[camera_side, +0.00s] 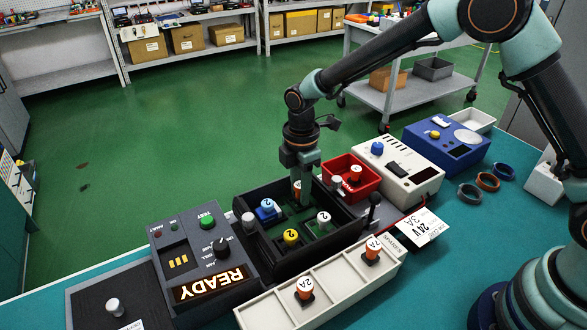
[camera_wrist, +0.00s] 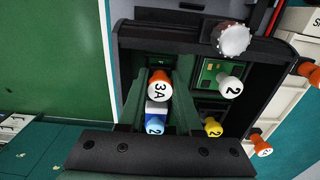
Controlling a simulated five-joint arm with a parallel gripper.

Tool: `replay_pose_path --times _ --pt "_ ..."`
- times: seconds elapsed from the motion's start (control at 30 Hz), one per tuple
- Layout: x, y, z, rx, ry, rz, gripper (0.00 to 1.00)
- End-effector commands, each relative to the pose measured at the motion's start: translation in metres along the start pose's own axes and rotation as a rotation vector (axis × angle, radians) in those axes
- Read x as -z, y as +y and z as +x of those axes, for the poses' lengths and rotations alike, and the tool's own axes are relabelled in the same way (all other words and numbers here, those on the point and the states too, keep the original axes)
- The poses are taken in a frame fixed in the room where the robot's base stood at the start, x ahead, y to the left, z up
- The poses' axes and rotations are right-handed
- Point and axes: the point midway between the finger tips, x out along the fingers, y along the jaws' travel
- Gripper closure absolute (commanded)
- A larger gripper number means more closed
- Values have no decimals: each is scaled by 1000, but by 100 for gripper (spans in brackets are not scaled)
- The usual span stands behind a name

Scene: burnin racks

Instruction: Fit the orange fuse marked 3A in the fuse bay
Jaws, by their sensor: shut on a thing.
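The orange fuse marked 3A (camera_wrist: 159,86) is between the two fingers of my gripper (camera_wrist: 160,98), which is shut on it. Its white marked cap faces the wrist camera. In the side view my gripper (camera_side: 302,190) reaches down into the black fuse bay (camera_side: 345,222), and only a sliver of the orange fuse (camera_side: 296,184) shows. It is over the back position of the bay, beyond the blue fuse (camera_side: 267,209). A yellow fuse (camera_side: 291,237) and a white fuse (camera_side: 323,219) stand in other positions. Whether the fuse's lower end touches the socket is hidden.
A red bin (camera_side: 338,168) holding an orange fuse stands right of the bay. A pale tray (camera_side: 335,285) with orange 2A fuses lies in front. The READY panel (camera_side: 198,240) is at left.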

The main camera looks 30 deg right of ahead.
Motion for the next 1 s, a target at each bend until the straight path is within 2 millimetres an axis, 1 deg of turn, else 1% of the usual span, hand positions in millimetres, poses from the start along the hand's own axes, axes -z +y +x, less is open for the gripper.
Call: replay_pose_path --times 0.33,0.7,1.0 --pt "0 0 1 0 0 0 100" --pt "0 0 7 0 0 0 100" --pt "0 0 7 0 0 0 100"
